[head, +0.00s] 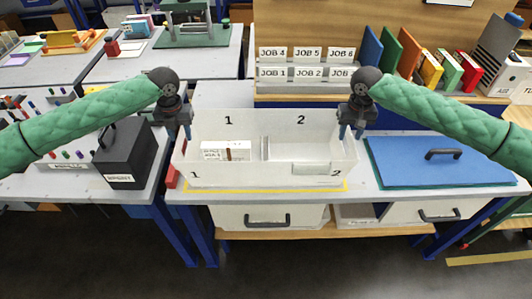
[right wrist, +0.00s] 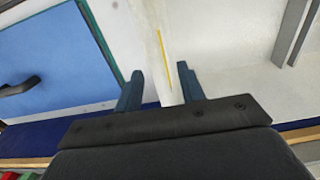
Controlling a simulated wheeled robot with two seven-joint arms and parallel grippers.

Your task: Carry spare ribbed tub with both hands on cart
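A pale, see-through tub (head: 270,178), marked 1 and 2, stands on the grey table; I cannot make out ribs. It has a divider and holds a small white labelled box (head: 226,151) in its left part. My left gripper (head: 178,132) is at the tub's left wall, fingers pointing down and apart. My right gripper (head: 350,132) is at the right wall. In the right wrist view its open fingers (right wrist: 160,92) stand either side of the tub's wall (right wrist: 152,40), with gaps. I cannot clearly make out a cart.
A yellow line (head: 345,187) edges the tub's place. A blue panel with a handle (head: 440,160) lies right of it. A black box (head: 125,155) stands to the left. Behind are JOB-labelled bins (head: 305,71) and coloured binders (head: 390,50). Drawers (head: 265,216) sit under the table.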

